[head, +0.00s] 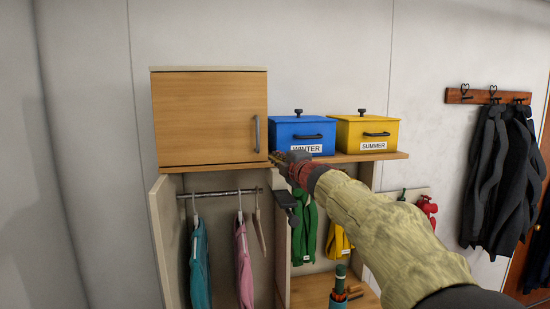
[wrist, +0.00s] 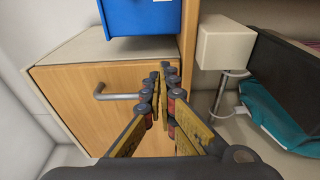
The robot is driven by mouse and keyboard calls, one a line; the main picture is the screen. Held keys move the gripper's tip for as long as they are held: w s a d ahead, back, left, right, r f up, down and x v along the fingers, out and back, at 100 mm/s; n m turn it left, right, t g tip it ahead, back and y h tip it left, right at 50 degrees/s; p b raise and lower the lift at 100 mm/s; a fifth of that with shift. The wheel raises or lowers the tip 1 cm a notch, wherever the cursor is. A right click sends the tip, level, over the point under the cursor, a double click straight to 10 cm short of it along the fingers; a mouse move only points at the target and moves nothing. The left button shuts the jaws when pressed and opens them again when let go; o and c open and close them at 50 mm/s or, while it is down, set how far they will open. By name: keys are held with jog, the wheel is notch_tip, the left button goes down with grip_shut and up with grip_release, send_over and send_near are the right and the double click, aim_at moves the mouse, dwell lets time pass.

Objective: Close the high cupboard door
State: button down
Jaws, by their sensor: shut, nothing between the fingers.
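The high cupboard (head: 209,69) is at the upper left in the head view. Its wooden door (head: 205,120) covers the front and looks flush with the frame; I see no clear gap. The grey bar handle (head: 257,134) is near the door's right edge. In the wrist view the door (wrist: 75,85) and handle (wrist: 118,95) appear turned sideways. My gripper (head: 277,158) is shut and empty, just right of the door's lower right corner. Its fingers (wrist: 164,78) overlap the door in the wrist view; I cannot tell whether they touch it.
A blue WINTER box (head: 301,135) and a yellow SUMMER box (head: 367,133) stand on the shelf (head: 395,155) to the right, close to my gripper. Clothes hang from a rail (head: 215,193) below the cupboard. Dark coats (head: 500,170) hang at the far right. The wall left of the cupboard is clear.

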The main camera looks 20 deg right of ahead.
jog(key=s+d+f+m+g+h, duration=0.1)
jog(key=d+f+m+h, duration=0.15)
jog(key=d, duration=0.45)
jog(key=s+d+f+m+g+h, duration=0.1)
jog(key=s+d+f+m+h, duration=0.15)
jog(key=d, duration=0.45)
jog(key=s+d+f+m+g+h, duration=0.1)
jog(key=s+d+f+m+g, duration=0.1)
jog(key=s+f+m, duration=0.4)
jog(key=s+d+f+m+g+h, duration=0.1)
jog(key=s+d+f+m+g, duration=0.15)
jog(key=f, duration=0.45)
jog(key=s+a+f+m+g+y+b, duration=0.2)
jog(key=s+a+f+b, duration=0.4)
jog(key=s+a+f, duration=0.8)
jog(key=s+a+f+m+g+y+b, duration=0.3)
jog(key=s+a+f+b, duration=0.3)
jog(key=s+a+f, duration=0.8)
jog(key=s+a+g+y, duration=0.1)
jog(key=s+a, duration=0.2)
jog(key=s, duration=0.5)
jog(key=shift+a+f+b, duration=0.15)
jog(key=shift+f+b, duration=0.15)
jog(key=shift+b, duration=0.05)
